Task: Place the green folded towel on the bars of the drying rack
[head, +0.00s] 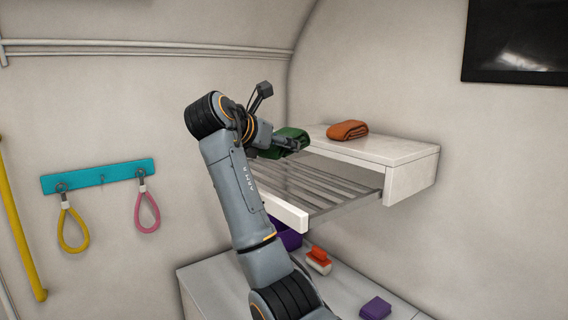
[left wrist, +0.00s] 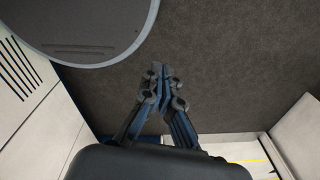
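The green folded towel (head: 294,133) is at the left end of the white shelf in the head view, partly hidden by my right gripper. My right gripper (head: 290,144) is at the towel, its fingers overlapping it. I cannot tell whether they are closed on it, or whether the towel rests on the shelf. The drying rack (head: 325,184), with its grey bars, extends in front of and below the shelf top. Its visible bars are bare. My left gripper (left wrist: 161,76) is shut and empty over the dark floor in the left wrist view.
An orange folded towel (head: 347,130) lies on the white shelf (head: 390,149). Yellow and pink loops hang from a teal wall rail (head: 98,177). A dark screen (head: 515,40) is at upper right.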

